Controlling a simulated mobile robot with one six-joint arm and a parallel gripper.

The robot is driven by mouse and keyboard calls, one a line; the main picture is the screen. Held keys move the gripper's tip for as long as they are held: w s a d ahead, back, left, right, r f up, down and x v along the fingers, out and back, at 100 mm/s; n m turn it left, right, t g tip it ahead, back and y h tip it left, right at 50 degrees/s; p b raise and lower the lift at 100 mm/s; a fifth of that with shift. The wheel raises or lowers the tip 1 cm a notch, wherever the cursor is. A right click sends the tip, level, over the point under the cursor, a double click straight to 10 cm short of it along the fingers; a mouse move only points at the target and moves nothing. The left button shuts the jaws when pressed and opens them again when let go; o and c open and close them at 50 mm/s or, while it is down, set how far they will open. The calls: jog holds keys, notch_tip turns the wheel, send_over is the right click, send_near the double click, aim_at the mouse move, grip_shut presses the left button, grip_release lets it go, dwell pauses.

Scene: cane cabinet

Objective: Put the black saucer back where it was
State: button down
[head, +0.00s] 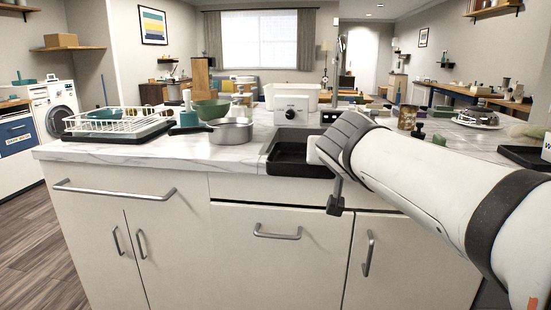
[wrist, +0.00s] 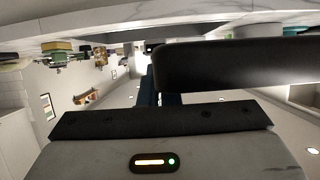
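In the wrist view a large black, flat, round-cornered piece crosses from the middle to the right edge. It looks like the black saucer (wrist: 240,65), seen nearly edge-on and close up. The dark fingers of my gripper (wrist: 167,88) show close together at its left end and appear shut on it. The saucer's far side runs out of frame. In the head view my gripper (head: 335,200) shows only as a small dark part hanging below my arm's end, in front of the counter. My arm hides the rest, and I cannot make out the saucer there.
A black basin or tray (head: 290,158) lies at the counter's front. A metal pan (head: 231,131), green bowl (head: 210,109) and white dish rack (head: 118,119) stand to its left. A white appliance (head: 291,110) stands behind. Bare marble counter (head: 185,153) shows at front left.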

aim_at(334, 178)
notch_tip(334, 178, down, 5)
jog(key=b, duration=0.4)
jog(key=shift+f, duration=0.2)
